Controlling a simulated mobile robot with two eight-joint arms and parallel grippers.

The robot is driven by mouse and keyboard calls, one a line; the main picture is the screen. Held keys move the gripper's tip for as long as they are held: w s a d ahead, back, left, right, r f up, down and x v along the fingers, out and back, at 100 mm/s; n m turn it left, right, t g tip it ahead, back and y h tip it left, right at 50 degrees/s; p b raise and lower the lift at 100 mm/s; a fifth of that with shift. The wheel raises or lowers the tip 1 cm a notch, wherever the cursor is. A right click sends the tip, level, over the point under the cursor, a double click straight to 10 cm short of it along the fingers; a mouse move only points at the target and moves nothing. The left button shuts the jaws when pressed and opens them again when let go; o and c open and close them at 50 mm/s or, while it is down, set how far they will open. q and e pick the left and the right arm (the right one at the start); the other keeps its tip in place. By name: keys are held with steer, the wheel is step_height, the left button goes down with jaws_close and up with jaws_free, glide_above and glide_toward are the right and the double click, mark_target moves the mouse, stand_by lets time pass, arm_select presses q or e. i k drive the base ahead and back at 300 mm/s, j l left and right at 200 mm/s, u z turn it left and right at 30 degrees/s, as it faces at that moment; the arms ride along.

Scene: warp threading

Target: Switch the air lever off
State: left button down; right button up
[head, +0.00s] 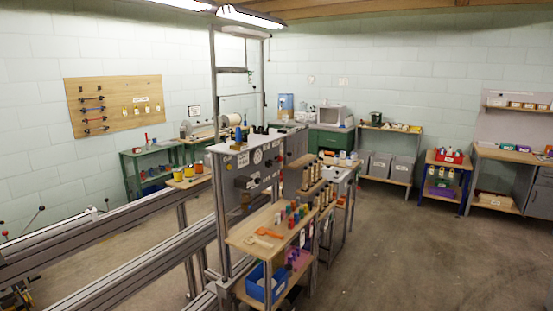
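A grey machine cabinet (222,200) stands in the middle of the head view, with a grey control panel (262,168) on its right-facing side. The panel carries white labels, round dials and small dark knobs. I cannot tell which of these, if any, is the air lever, or how it is set; they are too small. Thin rods with dark and red ball ends (34,217) rise at the far left edge; what they belong to is unclear. Neither of my grippers is in the picture.
A wooden-topped cart (262,236) with spools and orange tools stands in front of the panel, a blue bin (262,281) on its lower shelf. Long grey rails (110,243) cross the lower left. The concrete floor (430,255) at right is clear.

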mark_target(279, 158)
steer(key=i+z, duration=0.15)
steer(key=i, duration=0.35)
steer(key=i+j+z, duration=0.2)
steer(key=i, duration=0.35)
steer(key=i+z, duration=0.15)
steer(key=i, duration=0.35)
steer(key=i+j+z, duration=0.2)
steer(key=i, duration=0.3)
steer(key=i+j+z, duration=0.15)
steer(key=i+j, duration=0.2)
steer(key=i, duration=0.15)
